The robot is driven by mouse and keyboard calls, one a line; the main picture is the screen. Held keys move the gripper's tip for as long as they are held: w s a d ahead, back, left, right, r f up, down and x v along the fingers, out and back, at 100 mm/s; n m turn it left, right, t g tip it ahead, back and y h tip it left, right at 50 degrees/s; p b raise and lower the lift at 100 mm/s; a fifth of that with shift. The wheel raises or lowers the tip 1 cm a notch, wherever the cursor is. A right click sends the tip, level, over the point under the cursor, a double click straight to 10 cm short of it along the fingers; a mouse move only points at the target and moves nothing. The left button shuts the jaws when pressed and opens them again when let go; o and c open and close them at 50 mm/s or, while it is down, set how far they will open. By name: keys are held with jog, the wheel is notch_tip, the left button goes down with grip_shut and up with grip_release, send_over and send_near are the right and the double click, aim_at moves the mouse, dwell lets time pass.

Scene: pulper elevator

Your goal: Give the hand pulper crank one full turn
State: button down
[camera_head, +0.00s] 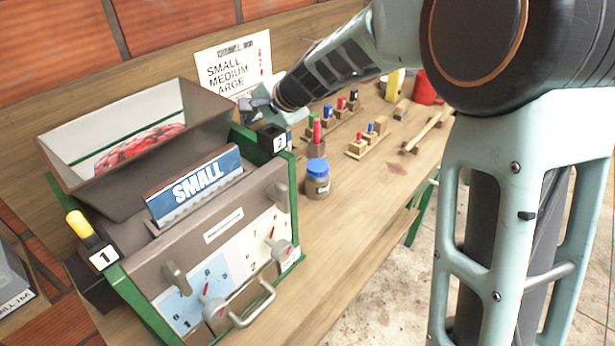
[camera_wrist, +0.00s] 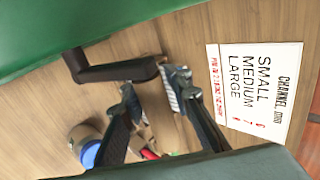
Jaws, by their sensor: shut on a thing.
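The hand pulper (camera_head: 185,250) stands on the bench at the left, a grey-brown box in a green frame with a blue SMALL plate. Red cherries (camera_head: 140,145) lie in its hopper (camera_head: 190,112). My gripper (camera_head: 258,105) is at the pulper's far right side, partly hidden by my wrist. In the wrist view, the dark crank (camera_wrist: 115,72) sticks out from the pulper's green side (camera_wrist: 80,30), with its end between my fingertips (camera_wrist: 155,82). My gripper is shut on the crank's end. The crank is not clearly visible in the head view.
A blue-lidded jar (camera_head: 317,180) stands right of the pulper. Small wooden stands with coloured pegs (camera_head: 368,138) sit farther along the bench. A SMALL MEDIUM LARGE sign (camera_head: 235,65) leans behind. Block 2 (camera_head: 272,138) is close to my gripper. Bare bench (camera_head: 345,235) lies in front.

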jog(key=c, duration=2.5)
grip_release()
jog(key=r, duration=0.1)
jog(key=s+r, duration=0.1)
jog(key=r, duration=0.1)
jog(key=shift+s+a, duration=0.15)
jog(key=shift+a, duration=0.2)
jog(key=shift+c, duration=0.2)
jog(key=shift+o, duration=0.7)
jog(key=shift+d, duration=0.15)
jog(key=shift+s+d+r, duration=0.15)
jog(key=shift+r, duration=0.05)
jog(key=shift+c, duration=1)
grip_shut()
jog(key=shift+f+b, duration=0.3)
jog(key=shift+b, duration=0.05)
jog(key=shift+w+d+f+b, duration=0.45)
jog(key=shift+w+d, duration=0.1)
jog(key=shift+d, duration=0.15)
jog(key=shift+w+d+f+b, duration=0.45)
jog(key=shift+w+d, duration=0.1)
jog(key=shift+d, duration=0.15)
jog(key=shift+w+a+f, duration=0.1)
jog(key=shift+w+f, duration=0.15)
jog(key=shift+w, duration=0.05)
jog(key=o, duration=1.2)
grip_release()
